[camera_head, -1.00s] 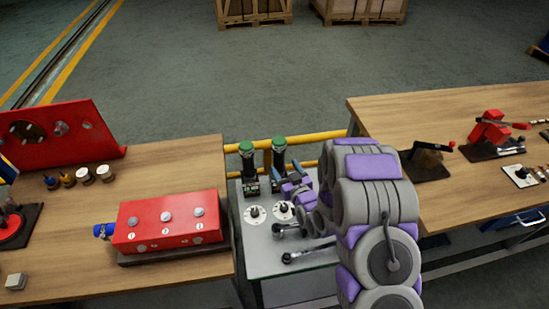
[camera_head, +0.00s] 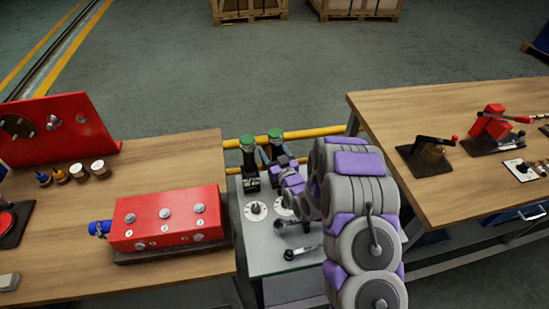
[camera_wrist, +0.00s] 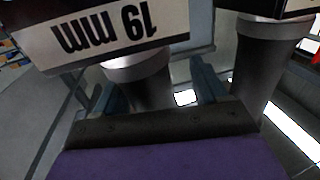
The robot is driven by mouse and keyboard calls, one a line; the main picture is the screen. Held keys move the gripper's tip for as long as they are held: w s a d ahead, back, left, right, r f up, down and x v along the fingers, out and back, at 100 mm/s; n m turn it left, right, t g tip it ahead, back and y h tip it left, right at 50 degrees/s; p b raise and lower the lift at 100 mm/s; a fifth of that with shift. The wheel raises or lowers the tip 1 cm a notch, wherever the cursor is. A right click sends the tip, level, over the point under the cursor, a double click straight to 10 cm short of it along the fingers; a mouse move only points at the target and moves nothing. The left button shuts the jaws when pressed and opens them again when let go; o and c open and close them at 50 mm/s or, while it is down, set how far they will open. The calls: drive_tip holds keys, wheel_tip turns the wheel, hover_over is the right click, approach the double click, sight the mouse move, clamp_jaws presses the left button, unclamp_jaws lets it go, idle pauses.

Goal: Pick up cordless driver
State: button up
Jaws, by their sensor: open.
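Two upright dark tools with green tops, which look like cordless drivers, stand side by side at the far end of the grey stand: a left one (camera_head: 248,152) and a right one (camera_head: 275,137). My gripper (camera_head: 281,161) is at the right one, partly hidden by my arm. In the wrist view, my open gripper (camera_wrist: 160,95) has one finger on each side of a dark cylindrical handle (camera_wrist: 150,92). A white label reading "19 mm" (camera_wrist: 105,38) shows upside down above it. A second dark cylinder (camera_wrist: 258,65) stands to the right, outside the fingers. Contact cannot be told.
The grey stand (camera_head: 262,262) also holds white dials (camera_head: 256,210) and a black-handled lever (camera_head: 303,252). A red numbered box (camera_head: 168,220) sits on the left wooden bench. The right bench (camera_head: 440,98) carries tools. A yellow rail (camera_head: 316,132) runs behind the stand.

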drive_tip(key=d, duration=0.3)
drive_tip(key=shift+w+r, duration=0.1)
drive_tip(key=shift+r, duration=0.15)
drive_tip(key=shift+c, duration=1)
drive_tip(key=a, duration=0.2)
drive_tip(key=shift+a+f, duration=0.2)
drive_tip(key=shift+a, duration=0.1)
drive_tip(key=c, duration=0.6)
drive_tip(key=shift+d, duration=0.7)
drive_tip(key=c, duration=0.4)
drive_tip(key=shift+d, duration=0.1)
clamp_jaws()
drive_tip(key=shift+r, duration=0.1)
